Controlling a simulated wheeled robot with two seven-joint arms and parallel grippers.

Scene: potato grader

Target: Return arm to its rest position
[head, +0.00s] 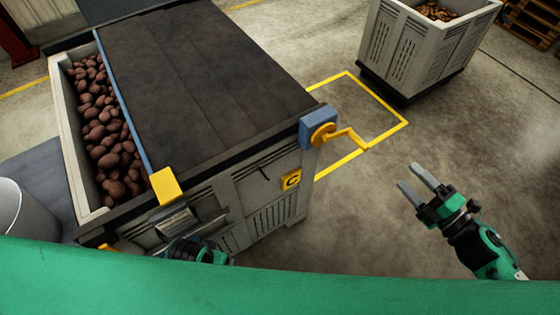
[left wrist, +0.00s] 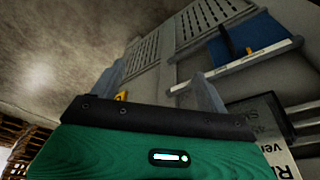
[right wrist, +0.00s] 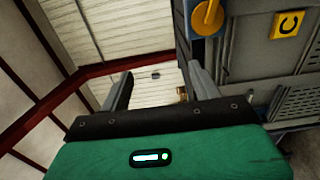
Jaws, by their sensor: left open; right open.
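My right gripper (head: 418,180) is open and empty over bare floor, to the right of the potato crate, in the head view. Its two parted fingers also show in the right wrist view (right wrist: 158,88). My left gripper shows low in the head view at the near side of the crate, where its fingers are hard to make out. In the left wrist view its fingers (left wrist: 160,88) stand apart with nothing between them, close to the crate's slatted wall. The grey crate (head: 230,200) holds brown potatoes (head: 104,135) in its open left part; a dark cover (head: 200,75) spans the rest.
A yellow crank (head: 345,137) on a blue block (head: 318,127) juts from the crate's right corner. A yellow lever (head: 166,186) sits at the near edge. A second crate (head: 405,52) stands at the back right. Floor around my right gripper is clear.

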